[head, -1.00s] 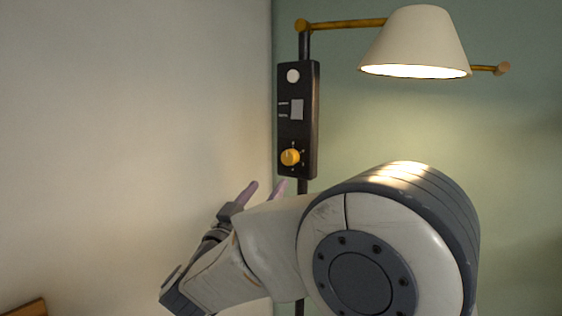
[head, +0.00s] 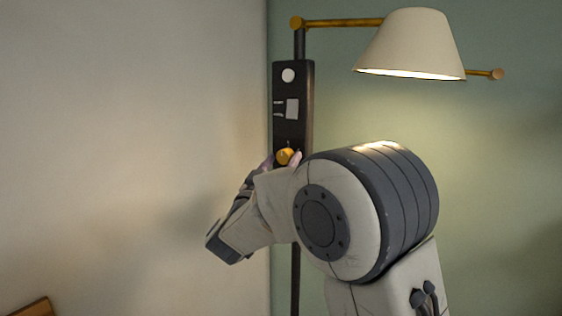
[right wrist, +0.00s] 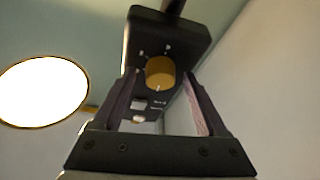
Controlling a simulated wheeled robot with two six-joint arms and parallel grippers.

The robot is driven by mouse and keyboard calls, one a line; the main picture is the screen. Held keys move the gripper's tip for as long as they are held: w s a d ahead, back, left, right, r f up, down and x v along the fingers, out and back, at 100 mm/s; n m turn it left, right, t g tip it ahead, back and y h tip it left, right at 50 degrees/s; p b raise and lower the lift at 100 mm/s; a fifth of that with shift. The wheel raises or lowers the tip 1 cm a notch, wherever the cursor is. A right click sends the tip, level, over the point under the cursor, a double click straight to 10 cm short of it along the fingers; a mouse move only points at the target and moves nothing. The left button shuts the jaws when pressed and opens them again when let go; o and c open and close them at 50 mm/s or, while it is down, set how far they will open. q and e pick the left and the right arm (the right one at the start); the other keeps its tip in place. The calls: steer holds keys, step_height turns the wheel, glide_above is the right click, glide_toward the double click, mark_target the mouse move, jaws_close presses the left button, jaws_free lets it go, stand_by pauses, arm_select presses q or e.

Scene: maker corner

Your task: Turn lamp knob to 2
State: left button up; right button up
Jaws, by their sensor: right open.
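The lamp's dark control box (head: 306,102) is fixed on a vertical pole, with a white round button at its top and a pale rectangular panel below. The yellow lamp knob (head: 284,156) is near its lower end; it also shows in the right wrist view (right wrist: 160,73), with small white marks around it that are too small to read surely. My right gripper (head: 282,160) is open, with its pinkish fingertips on either side of the knob. In the right wrist view the fingers (right wrist: 161,86) straddle the knob with visible gaps. My left gripper is out of view.
The lit lamp shade (head: 412,45) hangs from a brass arm (head: 345,22) at the upper right, above my right arm. Pale and green walls meet behind the pole. A wooden edge (head: 32,307) shows at the lower left.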

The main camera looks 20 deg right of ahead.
jaws_close()
steer(key=shift+f+m+b, duration=0.15)
steer(key=shift+m+b, duration=0.25)
steer(key=shift+b, duration=0.25)
steer(key=m+g+h+b, duration=0.1)
steer(key=m+b, duration=0.1)
steer(key=m, duration=0.1)
steer(key=m+g+h+b, duration=0.1)
steer(key=m+b, duration=0.2)
steer(key=m+g+h+b, duration=0.1)
steer(key=m+g+b, duration=0.1)
steer(key=m+b, duration=0.1)
steer(key=shift+w+a+f+m, duration=0.15)
steer(key=shift+w+a+m, duration=0.05)
steer(key=shift+m, duration=0.1)
steer(key=m+g+h+b, duration=0.1)
steer(key=m+g, duration=0.1)
steer(key=m, duration=0.1)
steer(key=shift+b, duration=0.3)
steer(key=shift+w+r+m+g+b, duration=0.1)
steer(key=shift+r+m+g+b, duration=0.1)
steer(key=shift+m+g, duration=0.45)
steer(key=shift+r+m+g+b, duration=0.1)
steer(key=shift+m+g+b, duration=0.15)
steer(key=shift+m, duration=1.1)
jaws_free()
